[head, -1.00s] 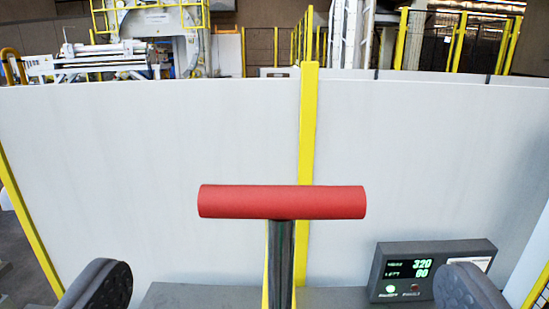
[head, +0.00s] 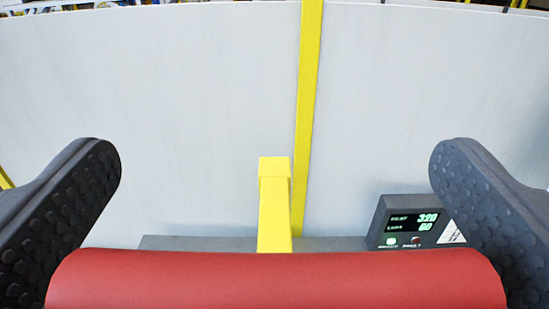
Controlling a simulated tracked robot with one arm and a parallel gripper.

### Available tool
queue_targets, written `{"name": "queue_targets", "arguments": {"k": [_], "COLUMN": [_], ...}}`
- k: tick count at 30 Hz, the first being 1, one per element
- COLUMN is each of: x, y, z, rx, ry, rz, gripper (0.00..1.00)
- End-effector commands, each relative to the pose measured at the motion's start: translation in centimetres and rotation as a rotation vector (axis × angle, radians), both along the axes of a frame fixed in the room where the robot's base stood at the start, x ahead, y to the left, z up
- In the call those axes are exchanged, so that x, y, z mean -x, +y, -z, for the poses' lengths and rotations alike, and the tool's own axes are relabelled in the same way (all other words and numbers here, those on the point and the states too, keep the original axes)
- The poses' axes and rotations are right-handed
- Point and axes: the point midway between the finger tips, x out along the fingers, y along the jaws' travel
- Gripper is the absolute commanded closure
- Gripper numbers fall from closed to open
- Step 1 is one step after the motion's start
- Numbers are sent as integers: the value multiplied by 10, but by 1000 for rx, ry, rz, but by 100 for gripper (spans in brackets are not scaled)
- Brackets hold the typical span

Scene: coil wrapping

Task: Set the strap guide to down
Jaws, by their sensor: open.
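A red cylindrical handle (head: 275,280) lies across the bottom of the head view, very close to the camera. My gripper (head: 275,190) is open, with one dark studded finger at the left edge and the other at the right edge. The handle lies between and below the fingertips, and I cannot tell whether they touch it. A yellow square post (head: 275,210) rises behind the handle. The metal stem under the handle is hidden now. No part in view is labelled as the strap guide.
A dark display box (head: 408,222) with green digits reading 320 and 60 sits behind the right finger on a grey ledge (head: 190,243). White panels (head: 180,110) with a tall yellow upright (head: 308,100) close off the back.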

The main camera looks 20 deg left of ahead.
Motion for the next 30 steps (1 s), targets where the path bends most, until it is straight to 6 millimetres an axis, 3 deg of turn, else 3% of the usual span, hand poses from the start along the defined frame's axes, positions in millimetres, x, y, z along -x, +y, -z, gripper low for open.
{"name": "queue_targets", "arguments": {"k": [7, 12, 20, 26, 30], "x": [0, 0, 0, 0, 0], "y": [0, 0, 1, 1, 1], "z": [0, 0, 12, 46, 81], "rx": [0, 0, -1, -1, 0], "ry": [0, 0, 0, 0, 3], "rz": [0, -1, -1, -3, -2], "gripper": [3, 48, 48, 48, 48]}}
